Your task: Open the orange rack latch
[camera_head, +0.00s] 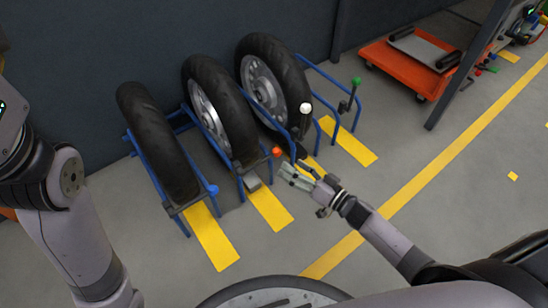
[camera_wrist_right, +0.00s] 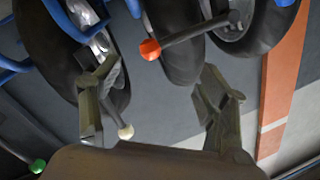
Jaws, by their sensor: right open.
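The orange latch knob (camera_head: 276,152) is on the front of the middle bay of a blue wheel rack (camera_head: 241,187). In the right wrist view the orange knob (camera_wrist_right: 150,49) sits at the end of a dark lever that runs to the right. My right gripper (camera_head: 292,169) is open and empty, just in front of and to the right of the knob. In the wrist view its fingers (camera_wrist_right: 158,68) are spread apart, with the knob showing between and beyond the fingertips. I cannot tell the exact gap. My left arm shows at the left edge; its gripper is out of view.
The rack holds three black tyres (camera_head: 160,150) against a dark wall. Other latch knobs are blue (camera_head: 213,190), white (camera_head: 305,108) and green (camera_head: 355,81). The white knob (camera_wrist_right: 125,131) is close to my right gripper's finger in the wrist view. Clear floor lies in front.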

